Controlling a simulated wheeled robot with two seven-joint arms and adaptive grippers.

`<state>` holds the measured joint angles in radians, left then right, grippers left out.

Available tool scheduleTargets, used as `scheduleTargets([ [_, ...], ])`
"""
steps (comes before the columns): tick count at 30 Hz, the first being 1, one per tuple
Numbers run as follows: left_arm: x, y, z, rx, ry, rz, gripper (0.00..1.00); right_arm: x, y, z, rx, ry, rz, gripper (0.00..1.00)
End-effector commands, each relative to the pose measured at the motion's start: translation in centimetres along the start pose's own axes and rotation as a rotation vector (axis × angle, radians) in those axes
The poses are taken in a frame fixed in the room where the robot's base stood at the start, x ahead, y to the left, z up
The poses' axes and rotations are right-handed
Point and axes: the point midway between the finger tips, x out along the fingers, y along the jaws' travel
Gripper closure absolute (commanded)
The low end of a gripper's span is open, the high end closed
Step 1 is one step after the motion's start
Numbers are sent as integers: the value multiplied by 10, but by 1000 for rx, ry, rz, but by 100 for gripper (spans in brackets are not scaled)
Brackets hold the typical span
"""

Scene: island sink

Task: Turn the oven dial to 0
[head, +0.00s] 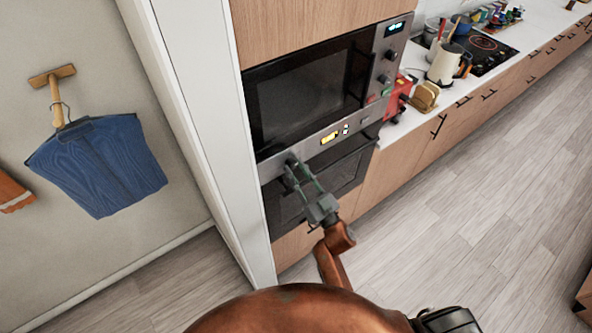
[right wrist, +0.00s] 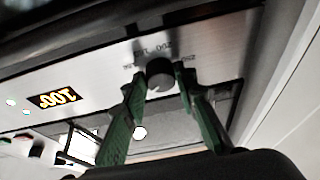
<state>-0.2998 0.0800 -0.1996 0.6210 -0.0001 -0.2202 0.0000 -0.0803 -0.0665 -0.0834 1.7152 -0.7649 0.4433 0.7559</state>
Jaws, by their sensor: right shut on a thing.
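The oven dial (right wrist: 160,73) is a dark round knob on the oven's steel control panel (right wrist: 80,75), with small printed marks around it. My right gripper (head: 294,166) reaches the left end of the panel in the head view and hides the dial there. In the right wrist view, its green fingers (right wrist: 161,84) stand on both sides of the dial, shut on it. The lit yellow display (right wrist: 58,98) appears upside down and seems to read 100. The oven (head: 342,176) has a dark glass door below the panel. My left gripper is not in view.
A microwave-like upper oven (head: 305,95) with its own knobs sits directly above. A white wall edge (head: 215,140) stands close on the left. A red toaster (head: 396,98) and a kettle (head: 446,66) stand on the counter. The floor at right is clear.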

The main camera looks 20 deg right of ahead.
Motion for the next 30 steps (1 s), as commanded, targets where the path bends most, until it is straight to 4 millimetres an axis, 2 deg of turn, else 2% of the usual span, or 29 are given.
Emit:
scheduleTargets([
  [11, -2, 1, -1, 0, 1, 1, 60, 0, 2, 0, -148, -2, -63, 98],
  [30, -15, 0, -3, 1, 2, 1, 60, 1, 8, -3, -687, -2, -287, 98],
])
